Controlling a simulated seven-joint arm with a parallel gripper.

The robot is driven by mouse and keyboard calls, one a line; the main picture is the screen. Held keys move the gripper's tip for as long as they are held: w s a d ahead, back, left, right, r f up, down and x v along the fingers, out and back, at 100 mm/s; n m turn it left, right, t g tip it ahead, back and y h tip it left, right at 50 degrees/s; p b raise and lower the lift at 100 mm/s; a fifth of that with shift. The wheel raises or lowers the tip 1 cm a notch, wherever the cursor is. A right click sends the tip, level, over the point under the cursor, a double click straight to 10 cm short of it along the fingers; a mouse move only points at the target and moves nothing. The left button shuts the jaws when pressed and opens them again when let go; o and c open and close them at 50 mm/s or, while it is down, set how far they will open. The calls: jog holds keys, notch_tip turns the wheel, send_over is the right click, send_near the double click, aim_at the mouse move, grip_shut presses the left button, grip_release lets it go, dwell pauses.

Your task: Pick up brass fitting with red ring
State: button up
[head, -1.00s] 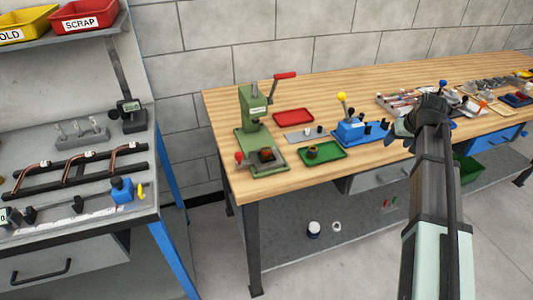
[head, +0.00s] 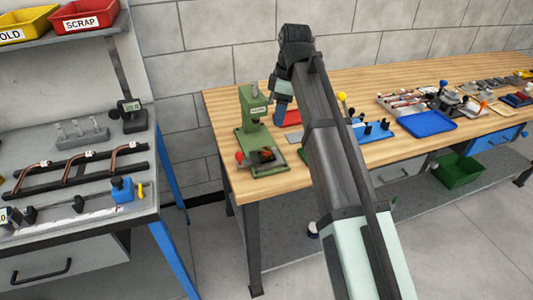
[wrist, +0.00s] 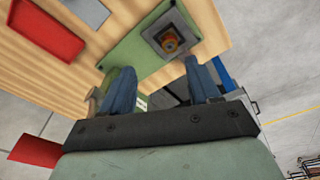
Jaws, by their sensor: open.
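A small brass-orange fitting (wrist: 170,42) sits in a square grey holder (wrist: 180,27) on the base of a green hand press (head: 253,110). In the head view the fitting (head: 266,154) is a small orange-brown spot on the press base; a red ring cannot be made out clearly. My gripper (wrist: 159,66) has its two blue fingers spread apart and empty. In the wrist view the fitting appears beyond the fingertips, in line with the gap between them. In the head view my gripper (head: 281,110) is beside the press, on its right, above the bench.
A red tray (wrist: 45,28) and grey plate (wrist: 87,12) lie nearby. A blue tray (head: 428,123) is farther right on the wooden bench (head: 225,110).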

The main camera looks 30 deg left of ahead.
jog(key=s+a+r+n, duration=0.1)
jog(key=s+a, duration=0.1)
send_over(266, 148)
jog(key=f, duration=0.8)
jog(key=shift+s+d+f, duration=0.1)
jog(key=shift+s+d, duration=0.05)
jog(key=shift+d, duration=0.25)
jog(key=shift+a+f, duration=0.15)
jog(key=shift+f, duration=2.55)
jog(key=shift+c, duration=0.2)
grip_shut()
jog(key=shift+r, duration=0.15)
